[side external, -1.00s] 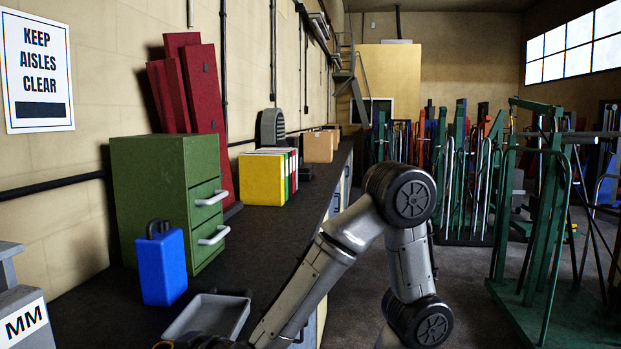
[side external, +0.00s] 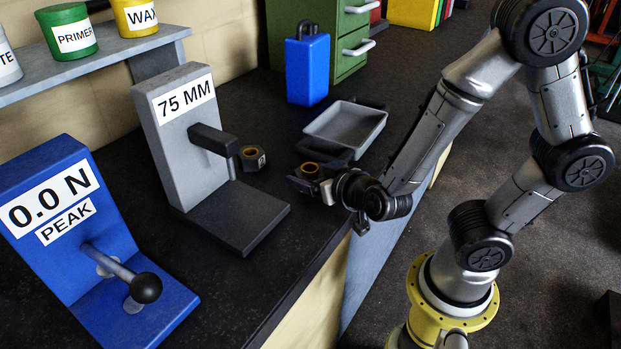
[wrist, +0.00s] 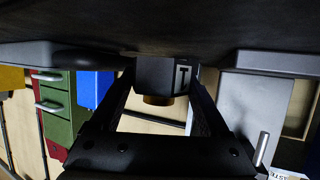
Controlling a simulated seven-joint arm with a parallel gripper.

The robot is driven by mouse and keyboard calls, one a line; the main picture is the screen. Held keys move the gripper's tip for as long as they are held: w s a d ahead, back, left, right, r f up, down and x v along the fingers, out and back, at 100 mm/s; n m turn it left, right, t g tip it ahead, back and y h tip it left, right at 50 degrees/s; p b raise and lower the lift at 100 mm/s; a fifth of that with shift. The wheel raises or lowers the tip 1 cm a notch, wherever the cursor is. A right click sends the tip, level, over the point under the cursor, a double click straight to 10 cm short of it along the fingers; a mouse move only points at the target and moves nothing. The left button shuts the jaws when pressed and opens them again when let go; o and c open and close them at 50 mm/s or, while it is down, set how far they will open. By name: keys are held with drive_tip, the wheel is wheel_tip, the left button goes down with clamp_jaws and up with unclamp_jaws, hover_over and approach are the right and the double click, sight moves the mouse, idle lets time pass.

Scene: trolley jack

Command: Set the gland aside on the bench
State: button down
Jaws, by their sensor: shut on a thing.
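The gland (side external: 309,168), a dark hexagonal piece with a brass ring on top, sits between the fingers of my gripper (side external: 316,180) over the bench (side external: 290,262).
A similar hexagonal part (side external: 252,158) lies beside the grey 75 MM stand (side external: 187,125), left of my gripper. A grey tray (side external: 346,128) is just behind it. A blue padlock-shaped block (side external: 307,70), green drawers (side external: 352,40) and a blue peak gauge (side external: 60,215) also stand there.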

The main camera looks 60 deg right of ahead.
drive_tip(key=shift+f, duration=0.6)
unclamp_jaws()
drive_tip(key=shift+f, duration=0.2)
